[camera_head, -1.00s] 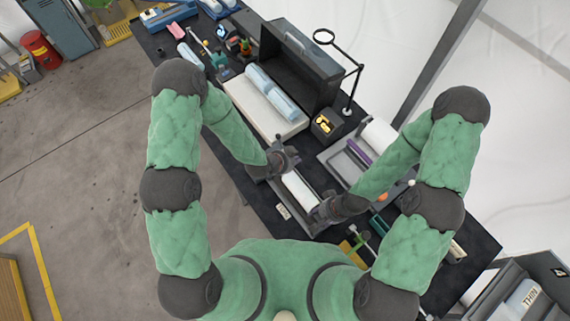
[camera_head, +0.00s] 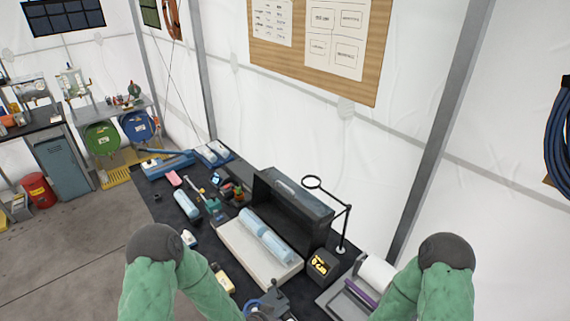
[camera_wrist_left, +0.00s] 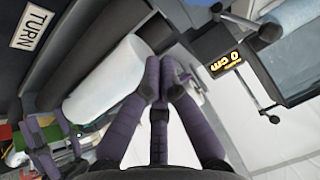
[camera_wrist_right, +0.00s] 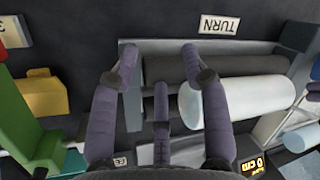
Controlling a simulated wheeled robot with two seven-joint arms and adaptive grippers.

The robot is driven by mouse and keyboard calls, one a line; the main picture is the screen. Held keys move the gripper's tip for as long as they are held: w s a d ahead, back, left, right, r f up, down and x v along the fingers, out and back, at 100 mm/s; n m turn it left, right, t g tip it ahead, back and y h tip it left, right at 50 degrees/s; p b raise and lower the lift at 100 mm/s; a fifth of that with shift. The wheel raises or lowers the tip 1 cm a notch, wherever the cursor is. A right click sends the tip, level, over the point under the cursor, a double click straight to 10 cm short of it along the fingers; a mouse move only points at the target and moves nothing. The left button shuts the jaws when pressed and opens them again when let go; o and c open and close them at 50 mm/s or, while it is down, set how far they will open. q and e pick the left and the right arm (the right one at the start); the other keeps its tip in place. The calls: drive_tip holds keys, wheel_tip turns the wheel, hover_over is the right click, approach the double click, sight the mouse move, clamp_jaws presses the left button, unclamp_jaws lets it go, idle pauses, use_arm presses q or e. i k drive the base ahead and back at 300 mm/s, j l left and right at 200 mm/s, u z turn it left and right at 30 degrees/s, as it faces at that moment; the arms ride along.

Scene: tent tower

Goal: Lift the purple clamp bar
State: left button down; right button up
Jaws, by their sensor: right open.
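My right gripper (camera_wrist_right: 160,58) is open in the right wrist view, over a grey frame with a dark roller and a white roll (camera_wrist_right: 240,102). I cannot make out the clamp bar in either wrist view.
A black box (camera_head: 293,212), a pale board (camera_head: 232,243) with light blue rolls, a yellow-digit display (camera_head: 320,264) and a ring-headed lamp stand (camera_head: 347,225) crowd the dark table. Open floor lies left.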

sight(347, 280)
drive_tip(key=k+j, duration=0.65)
drive_tip(key=j, duration=0.2)
